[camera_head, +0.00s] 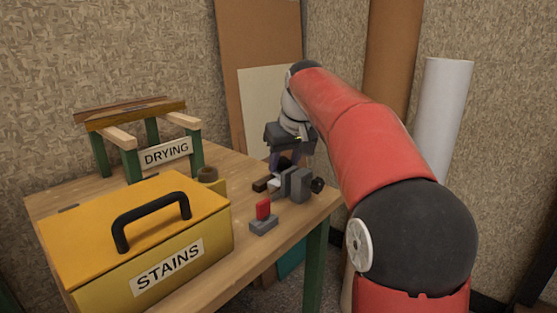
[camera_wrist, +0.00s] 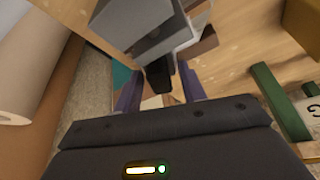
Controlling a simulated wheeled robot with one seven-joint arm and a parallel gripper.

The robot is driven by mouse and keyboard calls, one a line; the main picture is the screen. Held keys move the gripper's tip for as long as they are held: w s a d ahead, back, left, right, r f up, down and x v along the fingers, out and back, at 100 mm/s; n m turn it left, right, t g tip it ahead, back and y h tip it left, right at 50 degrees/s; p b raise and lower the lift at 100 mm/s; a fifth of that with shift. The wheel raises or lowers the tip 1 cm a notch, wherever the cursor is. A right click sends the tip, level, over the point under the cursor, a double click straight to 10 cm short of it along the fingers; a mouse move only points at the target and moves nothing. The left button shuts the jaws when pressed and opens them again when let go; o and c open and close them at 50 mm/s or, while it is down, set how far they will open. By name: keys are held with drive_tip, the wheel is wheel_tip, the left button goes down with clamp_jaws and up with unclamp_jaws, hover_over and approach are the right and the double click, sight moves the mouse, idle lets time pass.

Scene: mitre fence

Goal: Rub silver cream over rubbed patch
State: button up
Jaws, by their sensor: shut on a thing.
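My gripper (camera_head: 284,164) is over the workbench, just behind a grey vise (camera_head: 295,184). In the wrist view its two purple fingers (camera_wrist: 160,94) are shut on a small dark piece (camera_wrist: 160,74) between them. The grey vise (camera_wrist: 150,22) fills the top of that view, close to the fingertips. A small pale piece (camera_head: 274,184) shows beside the vise, below the gripper. I cannot tell whether the held piece touches anything. No silver cream or rubbed patch can be made out for certain.
A red piece on a grey block (camera_head: 263,226) stands at the bench's front edge. A yellow STAINS box (camera_head: 80,228) and a DRYING rack (camera_head: 130,163) stand left. White (camera_head: 444,110) and brown rolls stand behind my arm.

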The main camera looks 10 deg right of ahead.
drive_tip(key=shift+a, duration=0.1)
idle(0.3)
drive_tip(key=shift+s+a+f, duration=0.1)
drive_tip(key=shift+s+a, duration=0.1)
drive_tip(key=shift+a, duration=0.45)
drive_tip(key=shift+s+a, duration=0.15)
drive_tip(key=shift+a, duration=0.45)
drive_tip(key=shift+w+d+p, duration=0.2)
drive_tip(key=shift+d, duration=0.5)
drive_tip(key=shift+w+d+p, duration=0.15)
drive_tip(key=shift+d+p, duration=0.05)
drive_tip(key=shift+d, duration=0.5)
drive_tip(key=shift+a, duration=0.15)
drive_tip(key=shift+s+a, duration=0.2)
drive_tip(key=shift+a, duration=0.45)
drive_tip(key=shift+s+a, duration=0.15)
drive_tip(key=shift+a, duration=0.5)
